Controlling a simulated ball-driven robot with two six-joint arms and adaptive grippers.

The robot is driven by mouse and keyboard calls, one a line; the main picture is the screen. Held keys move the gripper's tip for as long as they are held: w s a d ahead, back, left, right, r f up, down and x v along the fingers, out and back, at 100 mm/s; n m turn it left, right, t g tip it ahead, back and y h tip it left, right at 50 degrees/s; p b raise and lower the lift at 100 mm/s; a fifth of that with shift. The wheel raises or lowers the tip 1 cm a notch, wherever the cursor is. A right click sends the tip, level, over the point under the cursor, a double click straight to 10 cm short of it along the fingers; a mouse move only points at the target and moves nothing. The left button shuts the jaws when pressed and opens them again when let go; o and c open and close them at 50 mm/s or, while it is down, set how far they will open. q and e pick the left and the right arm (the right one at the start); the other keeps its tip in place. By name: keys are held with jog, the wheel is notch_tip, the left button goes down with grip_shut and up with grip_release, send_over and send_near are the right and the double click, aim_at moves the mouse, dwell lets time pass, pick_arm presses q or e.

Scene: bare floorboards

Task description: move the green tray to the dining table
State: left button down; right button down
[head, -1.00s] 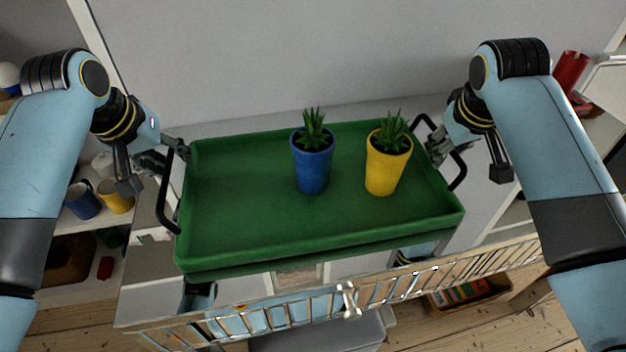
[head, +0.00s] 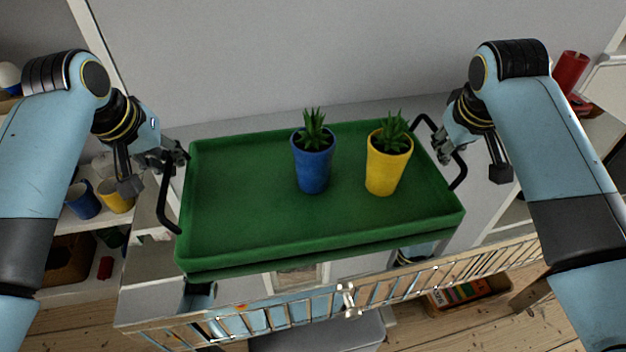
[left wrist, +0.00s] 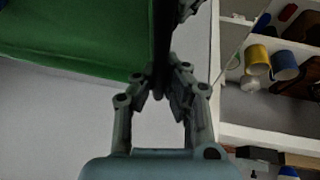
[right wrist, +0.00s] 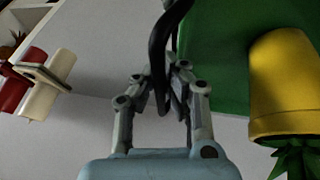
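The green tray (head: 240,205) is a wide shallow tray with a black handle at each end. It carries a blue pot (head: 312,170) and a yellow pot (head: 386,170), each upright with a spiky green plant. My left gripper (head: 178,157) is at the tray's left handle (head: 166,205); the left wrist view shows its fingers (left wrist: 160,92) closed around the black bar. My right gripper (head: 440,150) is at the right handle (head: 459,172); the right wrist view shows its fingers (right wrist: 168,95) closed around that bar. The fingertips are partly hidden by the handles.
The tray is over a pale surface (head: 150,255) against a grey wall (head: 280,50). A shelf at left holds a blue mug (head: 82,200) and a yellow mug (head: 115,197). A red cylinder (head: 569,72) stands at far right.

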pick_arm(q)
jog(key=shift+w+r, duration=0.1)
jog(key=shift+r, duration=0.1)
pick_arm(e)
jog(key=shift+w+r, duration=0.1)
jog(key=shift+r, duration=0.1)
